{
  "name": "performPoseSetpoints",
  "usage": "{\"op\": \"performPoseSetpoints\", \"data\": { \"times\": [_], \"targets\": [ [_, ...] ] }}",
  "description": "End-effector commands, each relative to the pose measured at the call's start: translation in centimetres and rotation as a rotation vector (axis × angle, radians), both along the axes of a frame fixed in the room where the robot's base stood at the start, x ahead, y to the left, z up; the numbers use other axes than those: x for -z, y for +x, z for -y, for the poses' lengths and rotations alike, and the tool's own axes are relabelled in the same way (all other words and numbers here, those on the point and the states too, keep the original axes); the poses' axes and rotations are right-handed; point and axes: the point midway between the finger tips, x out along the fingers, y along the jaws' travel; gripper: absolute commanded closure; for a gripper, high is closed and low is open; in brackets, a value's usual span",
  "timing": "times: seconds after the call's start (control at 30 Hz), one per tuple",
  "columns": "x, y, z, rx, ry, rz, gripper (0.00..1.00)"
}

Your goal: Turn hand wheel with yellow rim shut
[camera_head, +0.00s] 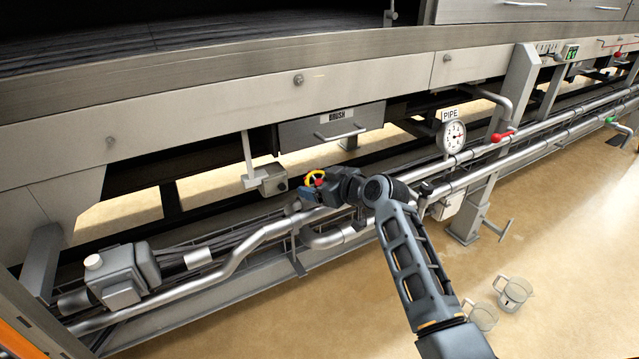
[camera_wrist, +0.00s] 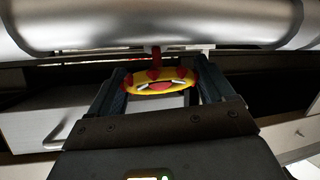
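The hand wheel (camera_wrist: 161,80) has a yellow rim, a red hub and red spokes, on a red stem below a large silver pipe. It lies between the two fingers of my gripper (camera_wrist: 161,84) in the wrist view. The fingers sit at the left and right ends of the rim, with no clear gap on either side. In the head view the yellow-rimmed wheel (camera_head: 315,178) shows just beyond my gripper (camera_head: 308,192), partly hidden by it.
The large silver pipe (camera_wrist: 160,22) runs close above the wheel in the wrist view. A drawer marked BRUSH (camera_head: 331,128) is behind. A gauge (camera_head: 453,136) and a red-handled valve (camera_head: 502,137) are at right. Clear jugs (camera_head: 514,293) stand on the floor.

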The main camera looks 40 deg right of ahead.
Motion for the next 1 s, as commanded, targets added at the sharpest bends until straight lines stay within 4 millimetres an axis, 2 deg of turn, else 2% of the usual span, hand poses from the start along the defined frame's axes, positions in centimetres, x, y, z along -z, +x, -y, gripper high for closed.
{"op": "performPoseSetpoints", "data": {
  "times": [0.03,0.23,0.57,1.0],
  "targets": [
    [0.01,-0.01,-0.01,0.0,0.0,0.0,0.31],
    [0.01,-0.01,-0.02,0.0,0.0,0.0,0.49],
    [-0.23,0.04,-0.11,0.048,0.027,0.003,0.49],
    [-0.67,0.01,-0.12,0.29,0.151,0.035,0.49]
  ]
}}
